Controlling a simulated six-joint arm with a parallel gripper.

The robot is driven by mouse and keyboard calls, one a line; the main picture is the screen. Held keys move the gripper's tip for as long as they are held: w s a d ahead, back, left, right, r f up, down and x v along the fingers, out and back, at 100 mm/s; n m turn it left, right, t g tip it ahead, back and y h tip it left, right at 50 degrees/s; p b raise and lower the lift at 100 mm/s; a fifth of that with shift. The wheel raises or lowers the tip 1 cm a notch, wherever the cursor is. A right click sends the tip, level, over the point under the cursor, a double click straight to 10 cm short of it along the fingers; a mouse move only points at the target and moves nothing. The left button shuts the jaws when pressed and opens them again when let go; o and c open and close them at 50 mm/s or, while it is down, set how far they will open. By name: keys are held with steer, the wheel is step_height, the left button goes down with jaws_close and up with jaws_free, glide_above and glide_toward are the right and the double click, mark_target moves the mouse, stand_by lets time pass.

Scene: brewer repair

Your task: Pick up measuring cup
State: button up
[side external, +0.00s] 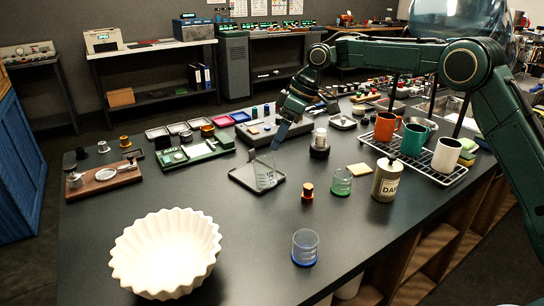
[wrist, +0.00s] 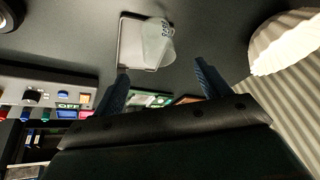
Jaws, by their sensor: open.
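The measuring cup (side external: 265,173) is a clear beaker-like cup with pale markings. It stands on a dark, light-rimmed square tray (side external: 240,178) near the middle of the black table. In the wrist view the cup (wrist: 158,42) shows beyond my fingertips, over the tray (wrist: 130,55). My gripper (side external: 279,136) is open, with its blue fingers pointing down, above and just behind the cup in the side view. In the wrist view my gripper (wrist: 161,75) has its two fingers wide apart with nothing between them. The fingers do not appear to touch the cup.
A white fluted bowl (side external: 168,252) stands at the front left. A copper-topped piece (side external: 307,192), a green-tinted glass (side external: 341,182) and a blue-based glass (side external: 305,248) stand right of the tray. A green board (side external: 195,150) lies behind left.

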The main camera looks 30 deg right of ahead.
mark_target(270, 158)
steer(key=shift+x, duration=3.95)
steer(key=shift+f, duration=0.1)
steer(key=shift+x, duration=2.5)
steer(key=shift+w+d, duration=0.1)
steer(key=shift+w, duration=0.05)
steer(key=c, duration=1.1)
steer(key=shift+r, duration=4.95)
